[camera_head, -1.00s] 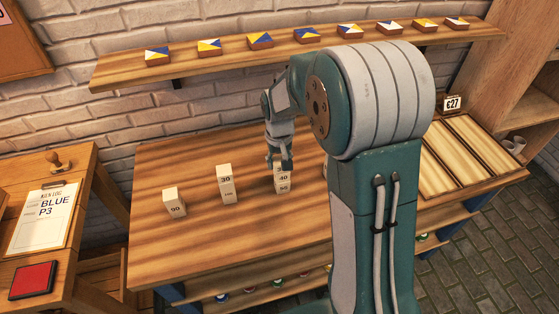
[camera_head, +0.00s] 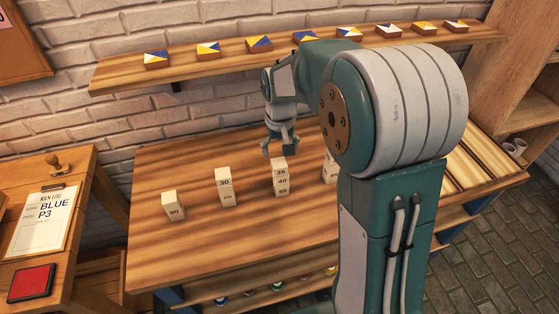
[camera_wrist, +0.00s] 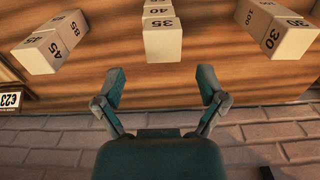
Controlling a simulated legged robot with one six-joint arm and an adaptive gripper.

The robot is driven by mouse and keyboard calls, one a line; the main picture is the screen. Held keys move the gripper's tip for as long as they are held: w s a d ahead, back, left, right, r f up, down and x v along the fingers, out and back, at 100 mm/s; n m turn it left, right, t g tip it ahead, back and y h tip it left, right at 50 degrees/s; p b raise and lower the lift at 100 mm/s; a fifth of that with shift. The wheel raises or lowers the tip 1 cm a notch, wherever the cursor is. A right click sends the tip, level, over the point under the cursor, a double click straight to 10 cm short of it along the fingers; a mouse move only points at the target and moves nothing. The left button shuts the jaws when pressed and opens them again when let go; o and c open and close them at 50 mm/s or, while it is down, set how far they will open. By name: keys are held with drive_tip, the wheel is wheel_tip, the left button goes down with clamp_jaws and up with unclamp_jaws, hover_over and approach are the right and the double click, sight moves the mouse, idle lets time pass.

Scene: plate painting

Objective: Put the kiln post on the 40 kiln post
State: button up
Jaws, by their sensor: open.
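A kiln post marked 35 (camera_head: 280,167) sits upright on the 40 kiln post (camera_head: 281,180), which rests on a lower post (camera_head: 281,191) whose number is hard to read. The stack looks aligned. In the wrist view the 35 post (camera_wrist: 163,42) is at top centre, with the 40 post (camera_wrist: 160,12) beyond it. My gripper (camera_head: 280,148) is open and empty, just above and behind the stack. In the wrist view, its spread fingers (camera_wrist: 160,84) are clear of the 35 post.
Left of the stack are a 30 post (camera_head: 223,177) on another post and a single 90 post (camera_head: 173,205). Another stack (camera_head: 329,167) at right is partly hidden by my arm. The table (camera_head: 230,245) is clear in front. A shelf of painted tiles (camera_head: 208,50) runs along the wall behind.

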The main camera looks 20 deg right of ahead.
sight(280, 162)
wheel_tip(280, 162, up, 6)
drive_tip(key=s+r+t, duration=0.3)
drive_tip(key=s+r, duration=0.4)
drive_tip(key=s, duration=0.4)
drive_tip(key=s+t, duration=0.2)
drive_tip(key=s, duration=1)
drive_tip(key=shift+f+t, duration=0.25)
drive_tip(key=shift+t, duration=0.05)
